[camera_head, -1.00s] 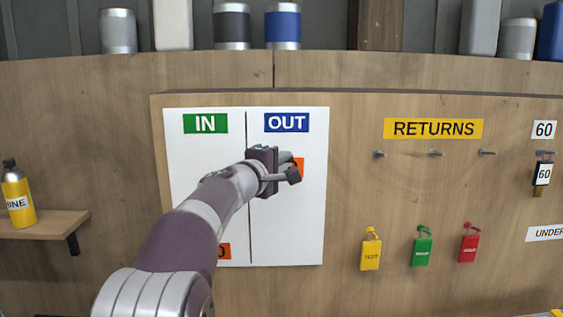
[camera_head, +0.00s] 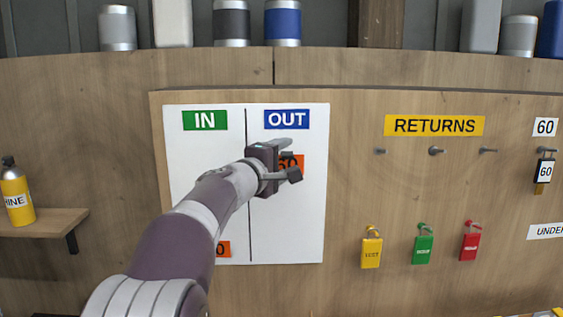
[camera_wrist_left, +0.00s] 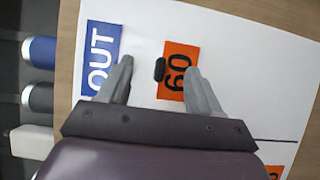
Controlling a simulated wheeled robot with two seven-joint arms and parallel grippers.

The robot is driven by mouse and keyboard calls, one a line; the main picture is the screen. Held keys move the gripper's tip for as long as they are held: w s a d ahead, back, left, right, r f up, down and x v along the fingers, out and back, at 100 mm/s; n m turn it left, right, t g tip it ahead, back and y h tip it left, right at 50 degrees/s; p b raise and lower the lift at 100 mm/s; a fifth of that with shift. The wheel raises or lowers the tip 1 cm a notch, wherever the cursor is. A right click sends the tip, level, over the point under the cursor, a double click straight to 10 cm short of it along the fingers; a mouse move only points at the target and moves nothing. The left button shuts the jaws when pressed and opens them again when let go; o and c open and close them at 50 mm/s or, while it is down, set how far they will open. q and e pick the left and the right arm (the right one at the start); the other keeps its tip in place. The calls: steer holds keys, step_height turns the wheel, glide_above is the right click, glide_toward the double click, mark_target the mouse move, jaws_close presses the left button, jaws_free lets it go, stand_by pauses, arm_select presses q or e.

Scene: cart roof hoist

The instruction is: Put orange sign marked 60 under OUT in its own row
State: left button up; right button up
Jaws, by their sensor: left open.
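The orange sign marked 60 (camera_head: 297,165) is flat on the white board (camera_head: 300,225), in the OUT column below the blue OUT label (camera_head: 286,120). In the left wrist view the sign (camera_wrist_left: 177,84) shows whole, with a small black knob (camera_wrist_left: 159,69) at its edge. My left gripper (camera_head: 292,158) is in front of the board, partly covering the sign. In the left wrist view its fingers (camera_wrist_left: 160,82) are spread wide with nothing held between them. My right gripper is not in view.
Another orange sign (camera_head: 224,249) is low in the IN column, partly hidden by my left arm. Yellow (camera_head: 371,250), green (camera_head: 423,246) and red (camera_head: 469,244) padlocks hang right of the board. A yellow bottle (camera_head: 17,196) stands on a shelf (camera_head: 40,226).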

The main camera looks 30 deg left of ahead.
arm_select(q)
steer(key=s+d, duration=0.1)
steer(key=s+d+b, duration=0.1)
steer(key=s, duration=0.1)
steer(key=s+d+b, duration=0.1)
steer(key=s, duration=0.1)
stand_by(0.3)
steer(key=s+b, duration=0.4)
steer(key=s, duration=0.8)
steer(key=shift+s+b, duration=0.3)
steer(key=shift+b, duration=0.05)
steer(key=shift+d, duration=0.1)
